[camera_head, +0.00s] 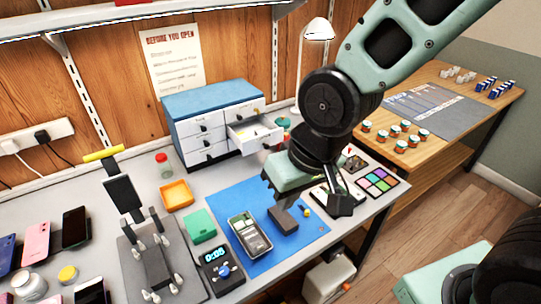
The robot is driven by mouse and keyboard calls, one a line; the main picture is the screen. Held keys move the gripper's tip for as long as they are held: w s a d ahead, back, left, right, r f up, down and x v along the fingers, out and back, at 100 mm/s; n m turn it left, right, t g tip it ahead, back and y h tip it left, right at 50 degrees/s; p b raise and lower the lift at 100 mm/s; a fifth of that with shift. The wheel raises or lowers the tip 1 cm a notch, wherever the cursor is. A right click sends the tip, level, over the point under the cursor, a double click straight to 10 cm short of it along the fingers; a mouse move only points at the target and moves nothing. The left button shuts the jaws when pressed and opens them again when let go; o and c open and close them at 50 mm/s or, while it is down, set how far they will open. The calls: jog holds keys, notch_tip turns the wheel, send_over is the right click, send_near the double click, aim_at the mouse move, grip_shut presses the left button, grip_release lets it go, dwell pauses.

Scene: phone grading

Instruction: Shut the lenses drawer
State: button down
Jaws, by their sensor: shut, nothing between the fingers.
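A small drawer cabinet (213,117) with a blue top and white drawer fronts stands against the wall. One drawer (264,141), in its right column, is pulled out, and pale items show inside it. The drawer labels are too small to read, so I cannot tell by name which one is the lenses drawer. The other fronts look closed. My arm hides part of the bench beyond.
A lamp (318,31) stands behind. Several phones and a black stand occupy the bench's left.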

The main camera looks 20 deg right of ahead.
jog(key=w+d+f+m+t+b, duration=0.35)
jog(key=w+f+m, duration=0.2)
jog(key=w, duration=0.25)
jog(key=w+d+f+m+t+y+b, duration=0.1)
jog(key=w+d+f+m+t+b, duration=0.2)
jog(key=w+d+f+m, duration=0.4)
jog(key=w+d+f+m+t+b, duration=0.25)
jog(key=w+m+t+b, duration=0.2)
jog(key=w, duration=0.45)
jog(key=w+a+f+g+p, duration=0.1)
jog(key=w+a+f, duration=0.3)
jog(key=w, duration=0.8)
jog(key=shift+f+m+p, duration=0.2)
jog(key=shift+m+p, duration=0.2)
jog(key=shift+p, duration=0.4)
jog(key=shift+a, duration=0.15)
